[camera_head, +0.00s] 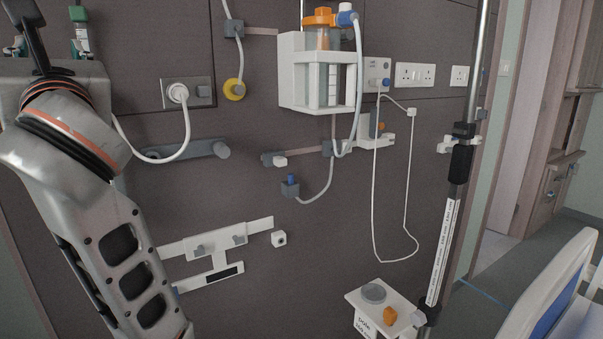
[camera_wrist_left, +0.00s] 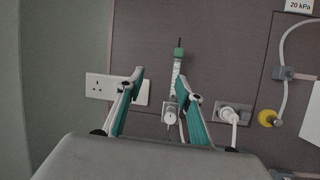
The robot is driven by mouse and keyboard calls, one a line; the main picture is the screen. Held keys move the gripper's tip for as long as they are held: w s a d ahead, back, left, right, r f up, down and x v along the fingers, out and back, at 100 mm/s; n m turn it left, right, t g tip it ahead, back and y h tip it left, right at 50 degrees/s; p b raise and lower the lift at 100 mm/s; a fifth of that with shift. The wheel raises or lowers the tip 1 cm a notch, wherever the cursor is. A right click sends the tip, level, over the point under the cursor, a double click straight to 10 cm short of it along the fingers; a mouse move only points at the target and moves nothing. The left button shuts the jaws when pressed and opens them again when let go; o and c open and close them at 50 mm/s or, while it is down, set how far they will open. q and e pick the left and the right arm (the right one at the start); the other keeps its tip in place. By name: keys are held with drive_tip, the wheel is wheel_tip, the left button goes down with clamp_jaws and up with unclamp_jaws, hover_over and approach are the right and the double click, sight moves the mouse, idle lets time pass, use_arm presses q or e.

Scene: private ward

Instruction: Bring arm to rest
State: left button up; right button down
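My left arm (camera_head: 115,240) comes up along the left edge of the head view, with its wrist and gripper (camera_head: 48,45) raised in the top left corner and partly cut off or hidden. In the left wrist view the gripper (camera_wrist_left: 166,82) has its two teal-lined fingers spread apart. Nothing is held between them. Behind the fingers is a wall with a green-topped flowmeter (camera_wrist_left: 178,68); I cannot tell how far the fingertips are from it. My right arm and gripper are not in view.
A white socket plate (camera_wrist_left: 100,87) is on the wall beside the fingers. In the head view the wall carries a suction jar (camera_head: 322,75), tubes and a rail bracket (camera_head: 215,242). A pole (camera_head: 462,160), a small white box (camera_head: 375,293) and a bed end (camera_head: 550,290) are right.

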use_arm(q)
drive_tip(key=a+f+m+g+y, duration=0.4)
drive_tip(key=f+y, duration=0.3)
drive_tip(key=f, duration=0.4)
drive_tip(key=w+d+f+m+t+h, duration=0.25)
drive_tip(key=d+f+m+h, duration=0.45)
drive_tip(key=f+m, duration=0.5)
drive_tip(key=w+d+f+m+t+h, duration=0.1)
drive_tip(key=d+f+m+t+h, duration=0.3)
drive_tip(key=f+m+h, duration=0.65)
drive_tip(key=w+d+f+m+t+h, duration=0.2)
drive_tip(key=d+f+m+h, duration=0.5)
drive_tip(key=f+m, duration=0.65)
drive_tip(key=s+f+m+g, duration=0.2)
drive_tip(key=s+f, duration=0.4)
drive_tip(key=f, duration=0.5)
drive_tip(key=s+f+m+g, duration=0.3)
drive_tip(key=s+f+g, duration=0.2)
drive_tip(key=f, duration=0.7)
drive_tip(key=s+a+f+m+g, duration=0.1)
drive_tip(key=s+f+m+g, duration=0.1)
drive_tip(key=s+f, duration=0.7)
wheel_tip(320, 180, down, 3)
drive_tip(key=shift+s+f+g, duration=0.15)
drive_tip(key=shift+g, duration=0.7)
drive_tip(key=shift+a+y, duration=0.1)
drive_tip(key=shift+y, duration=0.15)
